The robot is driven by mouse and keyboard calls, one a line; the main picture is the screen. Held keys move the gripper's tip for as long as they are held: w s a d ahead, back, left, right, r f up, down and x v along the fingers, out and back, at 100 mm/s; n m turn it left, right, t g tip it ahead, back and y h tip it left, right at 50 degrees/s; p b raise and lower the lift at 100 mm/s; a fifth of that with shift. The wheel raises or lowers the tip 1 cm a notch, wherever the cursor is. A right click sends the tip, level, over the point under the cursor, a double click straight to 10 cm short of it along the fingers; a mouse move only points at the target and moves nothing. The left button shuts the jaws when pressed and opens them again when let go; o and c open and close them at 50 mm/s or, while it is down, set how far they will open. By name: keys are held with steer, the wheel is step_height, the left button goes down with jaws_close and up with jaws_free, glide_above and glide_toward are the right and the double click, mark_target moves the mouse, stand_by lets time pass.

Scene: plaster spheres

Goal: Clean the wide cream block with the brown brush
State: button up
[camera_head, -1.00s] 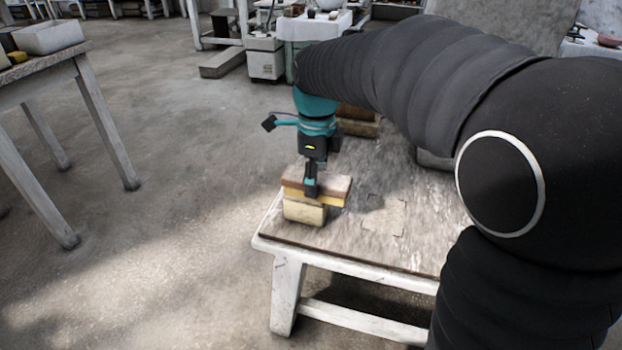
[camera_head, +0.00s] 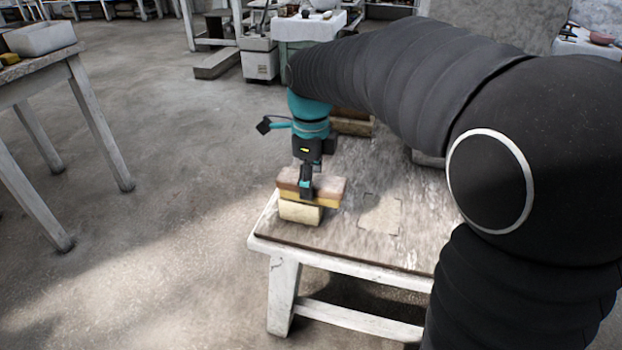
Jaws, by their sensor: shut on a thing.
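My gripper (camera_head: 306,190) is shut on the brown brush (camera_head: 327,187), which has a brown back and a yellowish lower layer. The cream block (camera_head: 300,212) lies under the brush near the left front corner of the low table (camera_head: 345,248). The brush is over the block's top and looks to touch it, though any small gap is hard to see. The brush reaches past the block on the right. Part of the block's top is hidden by the brush.
A marked patch (camera_head: 380,214) lies on the table to the right of the block. Brownish blocks (camera_head: 352,122) are farther back, partly behind my arm. Another table (camera_head: 45,62) with a pale tray (camera_head: 40,38) stands at the left, with open floor between.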

steer(key=shift+f, duration=0.4)
steer(key=shift+d, duration=0.1)
steer(key=shift+s+d+r, duration=0.1)
steer(key=shift+s+d, duration=0.05)
steer(key=shift+d, duration=0.2)
steer(key=shift+s+d, duration=0.2)
steer(key=shift+d, duration=0.4)
steer(key=shift+a, duration=0.1)
steer(key=shift+w+a, duration=0.25)
steer(key=shift+a, duration=0.4)
steer(key=shift+w+a, duration=0.25)
steer(key=shift+a, duration=0.45)
steer(key=shift+w+a, duration=0.25)
steer(key=shift+a, duration=0.4)
